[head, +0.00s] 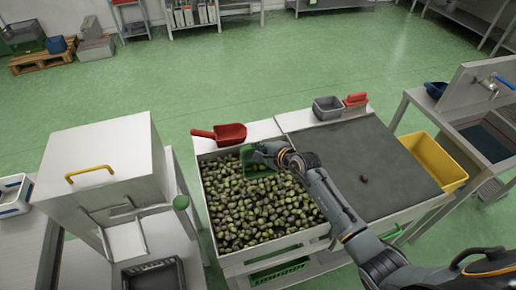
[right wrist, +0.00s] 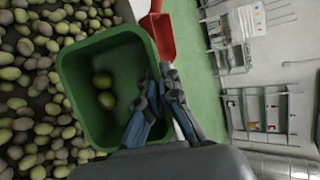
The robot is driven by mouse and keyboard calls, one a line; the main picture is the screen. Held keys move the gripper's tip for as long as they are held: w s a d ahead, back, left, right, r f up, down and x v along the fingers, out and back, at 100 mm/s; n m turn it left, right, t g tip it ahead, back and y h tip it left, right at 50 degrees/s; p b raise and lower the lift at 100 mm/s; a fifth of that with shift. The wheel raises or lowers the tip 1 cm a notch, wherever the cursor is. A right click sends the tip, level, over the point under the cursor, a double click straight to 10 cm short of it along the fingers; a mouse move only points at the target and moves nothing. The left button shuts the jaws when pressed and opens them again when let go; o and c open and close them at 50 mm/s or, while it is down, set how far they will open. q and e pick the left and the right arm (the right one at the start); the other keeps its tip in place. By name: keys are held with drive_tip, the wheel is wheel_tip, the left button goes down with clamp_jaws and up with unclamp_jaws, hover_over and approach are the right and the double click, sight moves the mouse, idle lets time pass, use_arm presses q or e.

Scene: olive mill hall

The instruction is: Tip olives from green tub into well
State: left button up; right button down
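Whether the tub touches the olives below is hard to tell. My left gripper is out of view.
A red scoop (head: 229,133) lies behind the well. A grey work surface (head: 350,145) to the right carries one dark olive (head: 364,178). A grey tub (head: 327,107), a red scraper (head: 356,99) and a yellow bin (head: 440,165) surround it. A machine with a yellow handle (head: 90,172) stands left.

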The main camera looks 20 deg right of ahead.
sight(262, 174)
drive_tip(key=shift+s+n+t+b, duration=0.3)
drive_tip(key=shift+s+t+b, duration=0.55)
drive_tip(key=shift+b, duration=0.9)
drive_tip(key=s+t+b, duration=0.1)
drive_tip(key=b, duration=0.2)
drive_tip(key=t+b, duration=0.1)
drive_tip(key=b, duration=0.2)
drive_tip(key=shift+s+a+f+n+t+y, duration=0.15)
drive_tip(key=shift+s+f+n+t+y, duration=0.2)
drive_tip(key=shift+s+f+n+y, duration=0.05)
drive_tip(key=s+t+b, duration=0.1)
drive_tip(key=b, duration=0.2)
drive_tip(key=shift+f+n+b, duration=0.15)
drive_tip(key=shift+n+b, duration=0.15)
drive_tip(key=shift+b, duration=0.1)
drive_tip(key=shift+s+a+n+t+y+b, duration=0.1)
drive_tip(key=shift+s+n+t+y+b, duration=0.6)
drive_tip(key=shift+b, duration=2.1)
drive_tip(key=shift+s+a+n+t+y+b, duration=0.2)
drive_tip(key=shift+s+t+b, duration=0.8)
drive_tip(key=shift+b, duration=1.75)
drive_tip(key=shift+d, duration=0.15)
